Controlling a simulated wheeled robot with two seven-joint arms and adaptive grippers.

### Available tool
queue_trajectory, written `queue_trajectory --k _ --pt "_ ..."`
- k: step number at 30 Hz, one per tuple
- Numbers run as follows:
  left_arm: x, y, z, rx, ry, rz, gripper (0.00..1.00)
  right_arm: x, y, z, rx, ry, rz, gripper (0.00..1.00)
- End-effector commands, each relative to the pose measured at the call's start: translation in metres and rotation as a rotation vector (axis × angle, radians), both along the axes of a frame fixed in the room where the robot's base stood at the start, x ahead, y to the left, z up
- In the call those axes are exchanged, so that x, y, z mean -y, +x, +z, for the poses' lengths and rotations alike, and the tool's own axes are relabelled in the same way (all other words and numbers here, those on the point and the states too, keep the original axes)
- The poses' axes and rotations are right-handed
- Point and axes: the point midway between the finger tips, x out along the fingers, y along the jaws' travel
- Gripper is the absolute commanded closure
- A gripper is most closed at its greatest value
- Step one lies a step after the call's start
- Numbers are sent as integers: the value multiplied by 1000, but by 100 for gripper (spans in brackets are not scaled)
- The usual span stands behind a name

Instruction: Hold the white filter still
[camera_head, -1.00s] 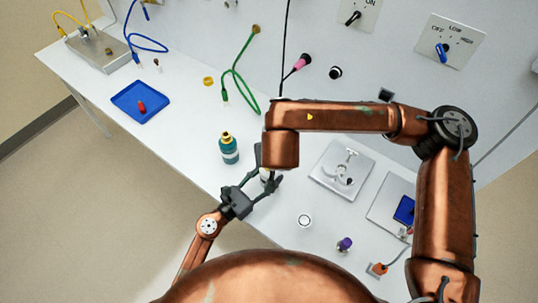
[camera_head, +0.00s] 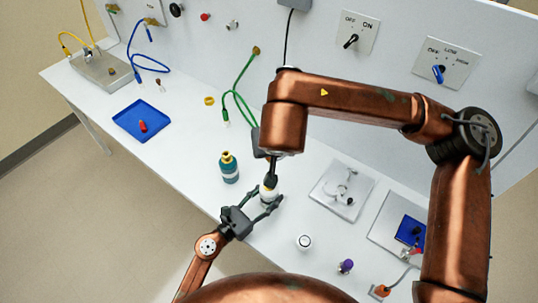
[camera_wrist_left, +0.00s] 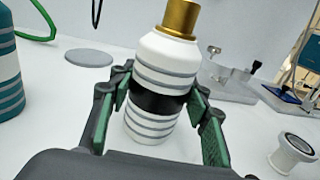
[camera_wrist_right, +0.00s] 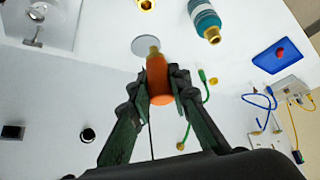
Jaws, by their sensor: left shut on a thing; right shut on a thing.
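The white filter (camera_wrist_left: 150,65) stands with grey bands, a black middle band and a gold top. My left gripper (camera_wrist_left: 158,105) is shut around its middle; the fingers sit on either side. In the head view the white filter (camera_head: 268,197) is small and partly covered by my left gripper (camera_head: 262,205). My right gripper (camera_wrist_right: 160,85) is shut on an orange piece (camera_wrist_right: 160,82) with a brass tip. In the head view my right gripper (camera_head: 270,172) is just above the filter; the orange piece cannot be made out there.
A teal bottle (camera_head: 229,168) stands left of the filter. A metal fixture plate (camera_head: 327,203), a small white round part (camera_head: 304,242) and a purple-topped part (camera_head: 345,266) are to the right. A blue tray (camera_head: 128,119) lies at far left. A green cable (camera_head: 240,95) hangs behind.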

Motion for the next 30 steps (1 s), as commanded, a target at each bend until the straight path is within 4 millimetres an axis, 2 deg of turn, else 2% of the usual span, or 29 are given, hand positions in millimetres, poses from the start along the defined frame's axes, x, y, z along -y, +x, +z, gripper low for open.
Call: queue_trajectory --k 18,28,29,30 --pt "0 0 0 -1 1 -1 87 0 0 46 1 -1 -1 100" --pt "0 0 0 -1 1 -1 87 0 0 50 -1 0 0 100" --pt "0 0 0 -1 1 -1 55 0 0 50 -1 0 0 100" --pt "0 0 0 -1 1 -1 52 0 0 50 -1 0 0 100"
